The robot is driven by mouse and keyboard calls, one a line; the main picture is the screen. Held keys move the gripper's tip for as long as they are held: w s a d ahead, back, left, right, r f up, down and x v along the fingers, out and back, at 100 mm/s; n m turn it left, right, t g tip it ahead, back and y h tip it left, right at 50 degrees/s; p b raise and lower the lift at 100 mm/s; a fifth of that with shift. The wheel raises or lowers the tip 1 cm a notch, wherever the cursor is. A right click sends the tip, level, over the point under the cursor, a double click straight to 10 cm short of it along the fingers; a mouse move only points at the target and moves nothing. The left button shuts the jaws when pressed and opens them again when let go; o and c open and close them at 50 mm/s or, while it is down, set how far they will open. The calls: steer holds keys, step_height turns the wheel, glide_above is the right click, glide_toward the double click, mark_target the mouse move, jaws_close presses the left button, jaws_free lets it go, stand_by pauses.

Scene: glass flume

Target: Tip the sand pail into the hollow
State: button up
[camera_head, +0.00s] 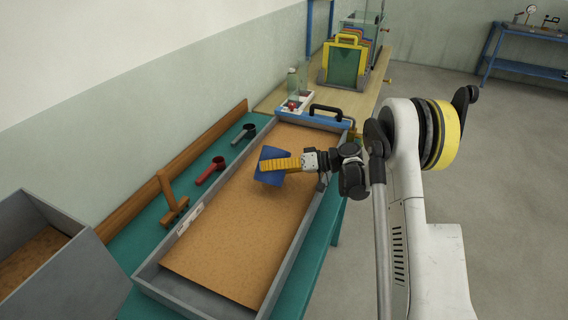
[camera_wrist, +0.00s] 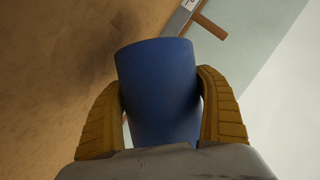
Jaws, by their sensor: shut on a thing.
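The blue sand pail (camera_head: 268,178) is held over the sand in the long grey tray (camera_head: 301,232). My gripper (camera_head: 283,164) is shut on the pail, reaching in from the right. In the wrist view the pail (camera_wrist: 158,85) sits between the two ridged yellow fingers, its side towards the camera. Its mouth and contents are hidden there. The pail looks tilted in the head view, but how far I cannot tell. No clear hollow shows in the sand; a faint darker patch shows at the top in the wrist view.
A red scoop (camera_head: 211,170), a dark scoop (camera_head: 244,133) and a wooden tool (camera_head: 171,199) lie on the green bench left of the tray. A grey bin (camera_head: 72,262) stands at the near left. A blue bar with a black handle (camera_head: 325,113) crosses the far end.

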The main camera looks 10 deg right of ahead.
steer(key=shift+f+m+y, duration=0.2)
steer(key=shift+m+y, duration=0.1)
steer(key=shift+m, duration=0.4)
stand_by(0.5)
steer(key=shift+w+d+r+m+g+y+p, duration=0.1)
steer(key=shift+r+m+g+y+p, duration=0.55)
steer(key=shift+r+m, duration=0.65)
stand_by(0.9)
steer(key=shift+w+d+f+m+y+b, duration=0.4)
steer(key=shift+w+m+b, duration=0.2)
steer(key=shift+m+b, duration=0.25)
steer(key=shift+w+d+r+m, duration=0.1)
steer(key=shift+r+m, duration=0.15)
stand_by(3.5)
